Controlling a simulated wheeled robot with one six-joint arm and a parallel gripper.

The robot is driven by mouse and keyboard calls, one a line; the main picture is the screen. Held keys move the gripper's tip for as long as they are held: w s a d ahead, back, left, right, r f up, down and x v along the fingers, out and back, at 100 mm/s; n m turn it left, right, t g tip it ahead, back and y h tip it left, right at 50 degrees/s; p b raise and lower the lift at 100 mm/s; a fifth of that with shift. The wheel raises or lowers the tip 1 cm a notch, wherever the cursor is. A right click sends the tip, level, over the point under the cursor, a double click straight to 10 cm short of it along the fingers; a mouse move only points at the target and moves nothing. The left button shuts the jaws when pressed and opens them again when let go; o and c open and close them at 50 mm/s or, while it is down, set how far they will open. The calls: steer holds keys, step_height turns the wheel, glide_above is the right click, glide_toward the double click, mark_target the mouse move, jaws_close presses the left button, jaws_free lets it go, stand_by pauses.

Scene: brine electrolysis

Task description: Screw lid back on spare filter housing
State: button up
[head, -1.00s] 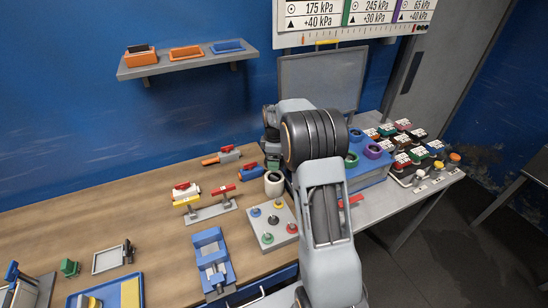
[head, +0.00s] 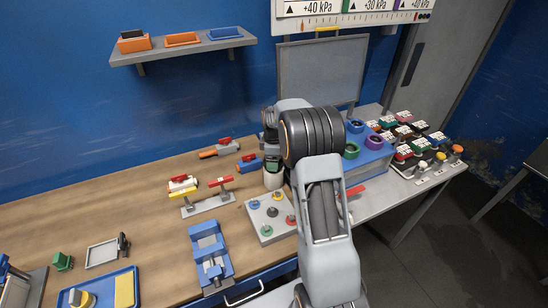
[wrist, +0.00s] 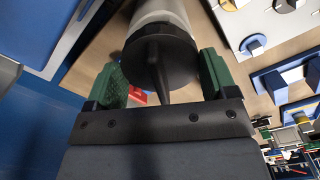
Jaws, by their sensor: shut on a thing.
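The spare filter housing (head: 273,180) is a pale upright cylinder on the bench beside my forearm in the head view. Its pale body (wrist: 160,12) also shows at the top of the wrist view. The lid (wrist: 150,58) is a dark round cap with a raised rib, at the end of the housing. My gripper (wrist: 161,66) has its green fingers on either side of the lid and is shut on it. In the head view my gripper (head: 272,161) is at the housing's top. Whether the thread is engaged cannot be told.
A grey plate with coloured knobs (head: 268,228) lies just in front of the housing. Valves with red handles (head: 224,142) stand to its left and behind. A blue rack with rings (head: 372,162) is to the right.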

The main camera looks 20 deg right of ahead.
steer(key=shift+f+b, duration=0.65)
steer(key=shift+f, duration=0.25)
stand_by(2.5)
steer(key=m, duration=0.5)
steer(key=shift+m, duration=0.4)
steer(key=shift+r, duration=0.1)
steer(key=shift+m, duration=0.4)
steer(key=m, duration=0.3)
steer(key=shift+m, duration=1)
